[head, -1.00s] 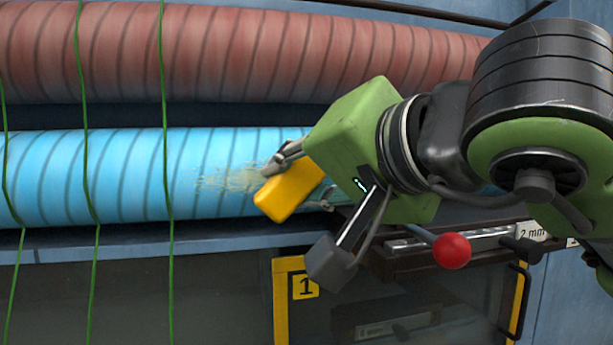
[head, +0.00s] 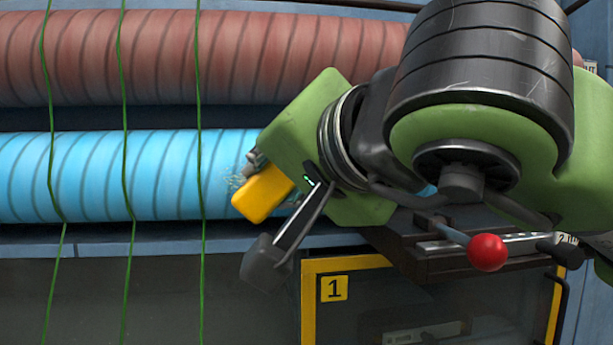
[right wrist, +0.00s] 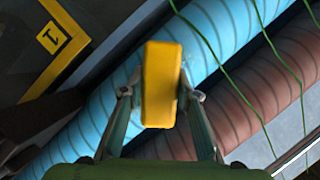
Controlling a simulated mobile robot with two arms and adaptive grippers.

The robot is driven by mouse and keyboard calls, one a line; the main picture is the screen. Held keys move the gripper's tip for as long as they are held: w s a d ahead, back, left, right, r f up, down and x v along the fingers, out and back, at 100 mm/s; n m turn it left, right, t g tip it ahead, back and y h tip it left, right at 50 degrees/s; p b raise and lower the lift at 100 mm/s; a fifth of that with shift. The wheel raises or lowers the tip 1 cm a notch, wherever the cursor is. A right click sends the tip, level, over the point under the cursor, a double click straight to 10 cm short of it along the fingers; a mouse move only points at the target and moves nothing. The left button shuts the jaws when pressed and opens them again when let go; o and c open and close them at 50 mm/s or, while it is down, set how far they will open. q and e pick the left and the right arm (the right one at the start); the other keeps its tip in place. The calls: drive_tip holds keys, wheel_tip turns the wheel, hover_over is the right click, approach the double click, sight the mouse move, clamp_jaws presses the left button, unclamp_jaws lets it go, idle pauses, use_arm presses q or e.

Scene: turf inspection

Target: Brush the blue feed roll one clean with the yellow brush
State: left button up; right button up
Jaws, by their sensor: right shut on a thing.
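The blue feed roll (head: 90,178) runs across the head view below a red roll. It also shows diagonally in the right wrist view (right wrist: 214,32). A small pale fuzzy patch (head: 238,181) shows on it just left of the brush; the roll behind my gripper is hidden. My right gripper (head: 268,184) is shut on the yellow brush (head: 262,194), in front of the roll. In the right wrist view the brush (right wrist: 161,85) sits between both fingers. Whether its hidden side touches the roll, I cannot tell. My left gripper is not in view.
The red roll (head: 200,60) lies above. Several green strands (head: 126,190) hang across both rolls left of my gripper. A red-knobbed lever (head: 487,252) stands below my arm at right. A yellow-framed panel marked 1 (head: 334,289) is below.

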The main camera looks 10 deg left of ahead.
sight(251, 179)
drive_tip(key=shift+s+a+b, duration=0.15)
drive_tip(key=shift+s+a, duration=0.2)
drive_tip(key=shift+a, duration=0.7)
drive_tip(key=shift+s+a+b, duration=0.15)
drive_tip(key=shift+s+a, duration=0.15)
drive_tip(key=shift+a, duration=0.7)
drive_tip(key=shift+s+a+b, duration=0.15)
drive_tip(key=shift+s+a, duration=0.2)
drive_tip(key=shift+a, duration=0.7)
drive_tip(key=shift+f, duration=0.1)
drive_tip(key=shift+w+d+b, duration=0.3)
drive_tip(key=shift+d+b, duration=0.05)
drive_tip(key=shift+d, duration=0.5)
drive_tip(key=shift+w+d+b, duration=0.3)
drive_tip(key=shift+d+b, duration=0.05)
drive_tip(key=shift+d, duration=0.45)
drive_tip(key=shift+w+d+b, duration=0.25)
drive_tip(key=shift+d+b, duration=0.1)
drive_tip(key=shift+d, duration=0.4)
drive_tip(key=shift+w+d, duration=0.25)
drive_tip(key=shift+d, duration=0.75)
drive_tip(key=shift+w+d+b, duration=0.25)
drive_tip(key=shift+d+b, duration=0.1)
drive_tip(key=shift+d, duration=0.35)
drive_tip(key=w+d, duration=0.2)
drive_tip(key=d, duration=0.5)
drive_tip(key=shift+w+d+b, duration=0.2)
drive_tip(key=shift+b, duration=0.1)
drive_tip(key=shift+s, duration=0.15)
